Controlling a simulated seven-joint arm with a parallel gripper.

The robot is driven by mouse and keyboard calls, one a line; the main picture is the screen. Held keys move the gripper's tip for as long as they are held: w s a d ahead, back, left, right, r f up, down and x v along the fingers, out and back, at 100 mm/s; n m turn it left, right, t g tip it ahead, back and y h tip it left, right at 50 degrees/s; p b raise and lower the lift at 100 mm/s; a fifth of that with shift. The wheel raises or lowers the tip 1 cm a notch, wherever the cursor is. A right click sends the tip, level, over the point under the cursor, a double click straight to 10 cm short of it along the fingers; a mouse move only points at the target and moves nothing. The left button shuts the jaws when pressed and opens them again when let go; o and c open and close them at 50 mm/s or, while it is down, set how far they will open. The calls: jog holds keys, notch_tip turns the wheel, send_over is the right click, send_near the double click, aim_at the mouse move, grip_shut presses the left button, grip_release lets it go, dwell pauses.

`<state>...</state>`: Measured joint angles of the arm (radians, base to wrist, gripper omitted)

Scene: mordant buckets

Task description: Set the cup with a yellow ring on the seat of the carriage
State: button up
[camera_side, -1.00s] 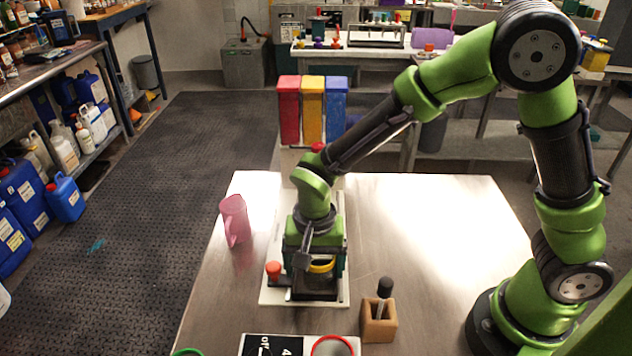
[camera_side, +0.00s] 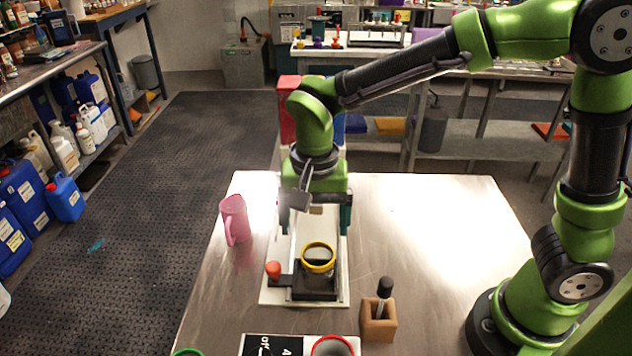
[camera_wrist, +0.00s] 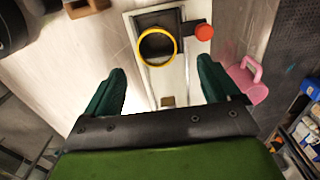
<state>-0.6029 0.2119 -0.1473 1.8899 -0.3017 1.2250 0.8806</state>
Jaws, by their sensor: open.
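The cup with a yellow ring (camera_side: 318,258) stands upright on the black seat of the carriage (camera_side: 314,290), which lies on a pale base plate (camera_side: 337,297). In the wrist view the cup's yellow rim (camera_wrist: 157,47) lies on the dark carriage (camera_wrist: 160,20), beyond my fingertips. An orange-red knob (camera_side: 273,269) sticks out at the carriage's left. My gripper (camera_side: 317,228) is open and empty, above and behind the cup, clear of it. Its two green fingers (camera_wrist: 160,82) show apart in the wrist view. The cup's underside is hidden.
A pink mug (camera_side: 234,219) stands on the metal table left of the plate. A wooden block (camera_side: 378,322) with a dark-handled tool is at the front right. A red-rimmed cup (camera_side: 332,346) and a green rim (camera_side: 187,352) are at the front edge. The table's right side is clear.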

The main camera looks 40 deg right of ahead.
jog(key=s+d+r+n+t+y, duration=0.1)
jog(key=s+d+r+n+t, duration=0.1)
jog(key=d, duration=0.5)
jog(key=s+d+r+n+t+y, duration=0.1)
jog(key=s+d+r+n+t, duration=0.2)
jog(key=s+d+r+t, duration=0.2)
notch_tip(320, 180, up, 2)
jog(key=s+d, duration=0.1)
jog(key=s, duration=0.1)
jog(key=shift+s+d+r, duration=0.15)
jog(key=shift+s+d, duration=0.2)
jog(key=shift+d, duration=0.05)
